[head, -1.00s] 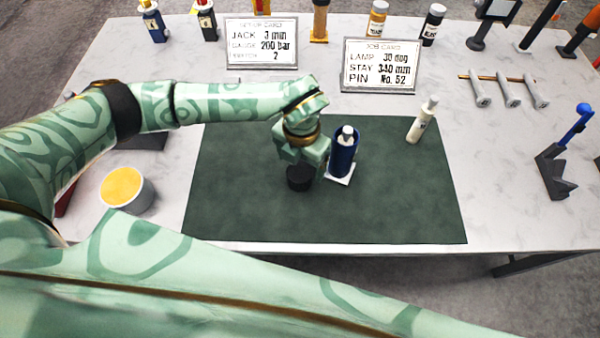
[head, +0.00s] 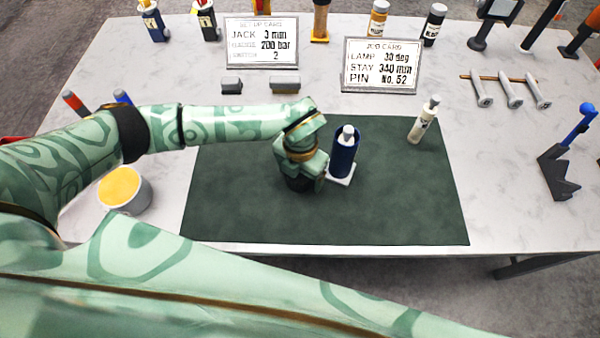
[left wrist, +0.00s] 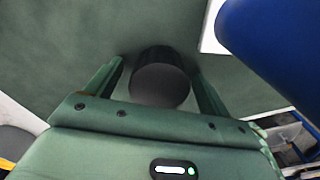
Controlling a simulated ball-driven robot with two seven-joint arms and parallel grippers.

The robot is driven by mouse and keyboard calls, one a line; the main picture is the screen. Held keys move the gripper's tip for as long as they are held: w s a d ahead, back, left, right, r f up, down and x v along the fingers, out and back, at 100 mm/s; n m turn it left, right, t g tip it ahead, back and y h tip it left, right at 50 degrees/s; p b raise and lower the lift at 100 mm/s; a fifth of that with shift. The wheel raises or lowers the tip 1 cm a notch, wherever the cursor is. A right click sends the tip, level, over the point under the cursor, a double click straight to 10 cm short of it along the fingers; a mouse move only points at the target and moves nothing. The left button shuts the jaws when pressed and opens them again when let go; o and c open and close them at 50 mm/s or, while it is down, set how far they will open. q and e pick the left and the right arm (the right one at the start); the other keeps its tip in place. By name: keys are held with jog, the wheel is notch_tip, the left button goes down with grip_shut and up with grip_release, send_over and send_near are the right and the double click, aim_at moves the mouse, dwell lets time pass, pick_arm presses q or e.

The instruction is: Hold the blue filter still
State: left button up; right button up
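The blue filter (head: 344,155) is a dark blue upright cylinder with a white top, standing on a white square plate (head: 342,176) on the green mat. Part of it fills the upper right of the left wrist view (left wrist: 280,45). My left gripper (head: 305,182) is just left of it, pointing down at the mat, apart from the filter. In the left wrist view its two fingers (left wrist: 158,85) stand open on either side of a black cylinder (left wrist: 160,82), with narrow gaps visible. The black cylinder is mostly hidden in the head view. My right gripper is not in view.
The mat (head: 400,205) is clear on the right and front. Two cards (head: 381,66) stand behind, with two grey blocks (head: 285,86) nearby. A cup with yellow contents (head: 124,190) stands left.

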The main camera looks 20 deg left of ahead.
pick_arm(q)
jog(key=c, duration=0.9)
jog(key=shift+c, duration=0.2)
jog(key=shift+r, duration=0.1)
jog(key=shift+w+r, duration=0.1)
jog(key=shift+r, duration=0.5)
jog(key=s+d+r+p, duration=0.2)
jog(key=s+d+r, duration=0.5)
jog(key=s+r, duration=0.4)
jog(key=shift+s+d+r, duration=0.15)
jog(key=shift+s+r, duration=0.15)
jog(key=shift+s, duration=0.3)
